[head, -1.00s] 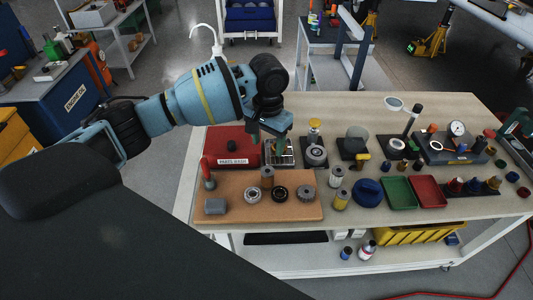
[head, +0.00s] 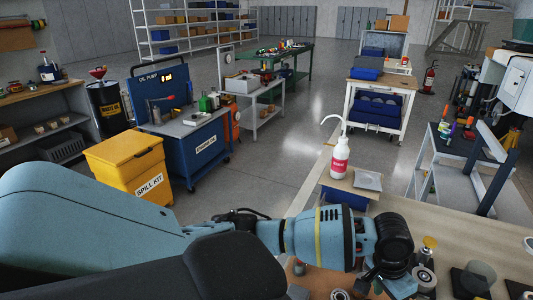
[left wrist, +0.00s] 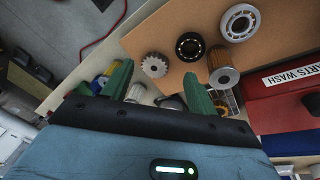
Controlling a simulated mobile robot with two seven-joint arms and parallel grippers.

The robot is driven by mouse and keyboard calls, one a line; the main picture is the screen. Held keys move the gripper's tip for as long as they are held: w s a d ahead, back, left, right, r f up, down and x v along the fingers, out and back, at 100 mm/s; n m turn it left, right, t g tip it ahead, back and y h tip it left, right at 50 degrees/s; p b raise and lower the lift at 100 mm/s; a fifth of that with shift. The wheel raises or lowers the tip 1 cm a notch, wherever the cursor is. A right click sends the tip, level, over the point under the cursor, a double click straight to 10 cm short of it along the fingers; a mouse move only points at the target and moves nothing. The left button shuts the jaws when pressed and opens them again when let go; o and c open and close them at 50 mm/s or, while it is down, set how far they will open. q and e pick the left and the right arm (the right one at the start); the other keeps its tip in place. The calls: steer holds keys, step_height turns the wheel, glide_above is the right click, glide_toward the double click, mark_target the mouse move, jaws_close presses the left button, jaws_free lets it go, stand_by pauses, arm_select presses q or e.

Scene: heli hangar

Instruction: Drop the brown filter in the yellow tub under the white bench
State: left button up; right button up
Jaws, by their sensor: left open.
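The brown filter (left wrist: 223,72) is a ribbed cylinder on the tan board (left wrist: 180,35) in the left wrist view. My left gripper (left wrist: 158,70) is open and empty, its two green fingers pointing towards the board. The filter lies just to the right of the right-hand finger, outside the gap. The yellow tub and the bench's lower shelf are out of the head view. My right gripper is not in view.
A gear (left wrist: 154,65), a dark bearing (left wrist: 189,46) and a pale bearing (left wrist: 237,22) lie near the fingers. The red parts wash box (left wrist: 285,105) is at the right. A white bottle (head: 339,158) stands behind my arm. Open floor lies beyond.

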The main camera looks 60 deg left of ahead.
arm_select(q)
steer(key=s+d+f+t+h, duration=0.4)
steer(key=s+d+f, duration=0.6)
steer(key=s, duration=0.1)
steer(key=s+a+f+t+y, duration=0.1)
steer(key=s+a+f, duration=0.2)
steer(key=s, duration=0.4)
steer(key=s+a+f+t+y, duration=0.1)
steer(key=s+a+f, duration=0.2)
steer(key=s+a, duration=0.2)
steer(key=s+a+f+n+t+y, duration=0.1)
steer(key=s+a+f+y, duration=0.1)
steer(key=s, duration=0.7)
steer(key=shift+s+a+f, duration=0.2)
steer(key=shift+a+f, duration=0.4)
steer(key=shift+a, duration=0.35)
steer(key=shift+o, duration=0.2)
